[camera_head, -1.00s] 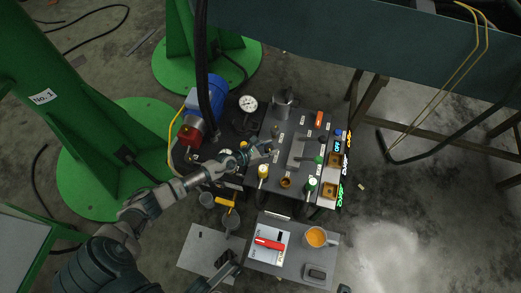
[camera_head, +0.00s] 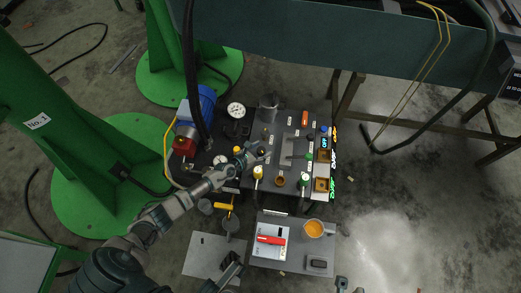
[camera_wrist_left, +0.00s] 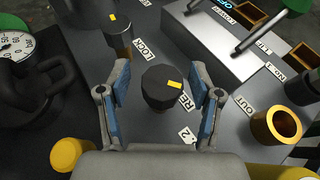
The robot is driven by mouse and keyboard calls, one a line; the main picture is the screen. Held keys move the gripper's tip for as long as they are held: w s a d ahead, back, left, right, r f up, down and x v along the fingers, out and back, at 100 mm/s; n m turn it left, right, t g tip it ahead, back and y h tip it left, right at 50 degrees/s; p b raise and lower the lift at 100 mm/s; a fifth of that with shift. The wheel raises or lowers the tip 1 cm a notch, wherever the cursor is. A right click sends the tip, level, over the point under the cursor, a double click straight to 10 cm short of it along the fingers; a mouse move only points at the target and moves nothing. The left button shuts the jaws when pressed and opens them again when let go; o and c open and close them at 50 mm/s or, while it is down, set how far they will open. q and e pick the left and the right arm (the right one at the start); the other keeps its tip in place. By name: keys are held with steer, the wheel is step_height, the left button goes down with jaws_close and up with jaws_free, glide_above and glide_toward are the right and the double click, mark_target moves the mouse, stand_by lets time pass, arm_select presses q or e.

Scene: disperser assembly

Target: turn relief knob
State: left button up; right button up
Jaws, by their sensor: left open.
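A round black knob (camera_wrist_left: 160,88) with a yellow mark stands on the dark panel (camera_head: 284,151), beside a partly hidden label starting "RE". In the left wrist view it lies between the two blue-padded fingers of my left gripper (camera_wrist_left: 168,80), with a visible gap on each side. The fingers are open and hold nothing. In the head view my left gripper (camera_head: 257,153) is over the left-middle part of the panel, and it largely hides the knob there.
A blue-and-red motor (camera_head: 187,143) is at left.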

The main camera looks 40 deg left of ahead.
arm_select(q)
steer(key=shift+s+d+r, duration=0.2)
steer(key=shift+s+d, duration=0.1)
steer(key=shift+s, duration=0.15)
steer(key=v, duration=1.1)
steer(key=shift+a, duration=0.4)
steer(key=shift+s, duration=0.1)
